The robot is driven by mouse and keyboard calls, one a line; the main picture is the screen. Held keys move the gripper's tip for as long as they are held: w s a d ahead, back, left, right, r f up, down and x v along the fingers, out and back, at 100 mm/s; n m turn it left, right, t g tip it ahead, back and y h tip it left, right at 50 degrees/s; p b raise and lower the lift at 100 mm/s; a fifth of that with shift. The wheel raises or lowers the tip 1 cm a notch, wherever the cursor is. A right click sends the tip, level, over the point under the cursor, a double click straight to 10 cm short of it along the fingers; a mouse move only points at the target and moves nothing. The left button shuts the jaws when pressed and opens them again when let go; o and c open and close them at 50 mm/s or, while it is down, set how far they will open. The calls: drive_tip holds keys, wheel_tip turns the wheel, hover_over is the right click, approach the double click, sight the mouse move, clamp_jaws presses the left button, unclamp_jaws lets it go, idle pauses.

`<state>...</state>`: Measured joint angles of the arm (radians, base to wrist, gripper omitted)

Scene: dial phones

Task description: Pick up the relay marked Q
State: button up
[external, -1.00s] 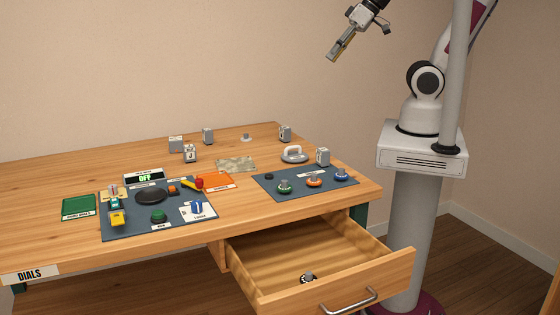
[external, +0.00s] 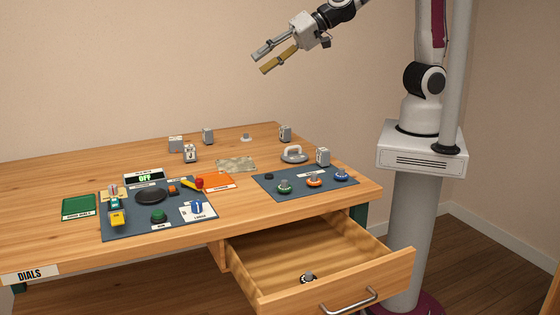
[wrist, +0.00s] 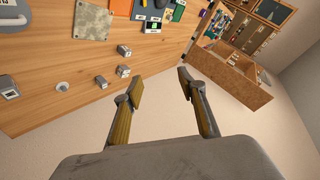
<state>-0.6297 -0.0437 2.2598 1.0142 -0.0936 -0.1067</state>
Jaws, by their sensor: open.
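Several small grey relay blocks stand on the wooden table, and I cannot read which one is marked Q. In the external view one is at the back left (external: 176,144), one in front of it has a dark mark (external: 190,153), and one is just right of them (external: 207,136). Another stands at the back right (external: 285,133), and one stands at the blue mat's back edge (external: 323,157). The wrist view shows a cluster of relays (wrist: 123,71) and one at the left edge (wrist: 8,88). My gripper (external: 259,64) is open and empty, high above the table; its fingers (wrist: 160,82) are spread apart.
A blue mat (external: 262,184) holds coloured knobs. A grey handled object (external: 295,154) and a small round peg (external: 246,137) stand nearby. A left mat (external: 120,229) carries switches and a display. The front drawer (external: 330,262) is open. Air around my gripper is clear.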

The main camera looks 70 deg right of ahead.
drive_tip(key=a+f+m+h, duration=0.3)
drive_tip(key=a+f, duration=0.2)
drive_tip(key=f, duration=0.2)
drive_tip(key=m+h, duration=0.2)
drive_tip(key=h, duration=0.6)
hover_over(328, 156)
drive_tip(key=w+a, duration=0.7)
drive_tip(key=a, duration=0.2)
drive_tip(key=f, duration=1.5)
drive_tip(key=shift+s+a+f, duration=0.1)
drive_tip(key=shift+s+f, duration=0.1)
drive_tip(key=shift+f, duration=0.2)
drive_tip(key=s+d+f+h, duration=0.1)
drive_tip(key=s, duration=0.2)
drive_tip(key=s+d+f+h, duration=0.1)
drive_tip(key=s+d, duration=0.1)
drive_tip(key=s, duration=0.1)
drive_tip(key=s+d+f+h, duration=0.1)
drive_tip(key=s+h, duration=0.1)
drive_tip(key=s, duration=0.2)
drive_tip(key=shift+d+f+m, duration=0.15)
drive_tip(key=shift+d+m, duration=0.15)
drive_tip(key=shift+m, duration=0.1)
drive_tip(key=shift+s+d+h, duration=0.25)
drive_tip(key=shift+s+h, duration=0.15)
drive_tip(key=shift+s, duration=0.05)
drive_tip(key=shift+x, duration=1.3)
drive_tip(key=shift+w+f, duration=0.1)
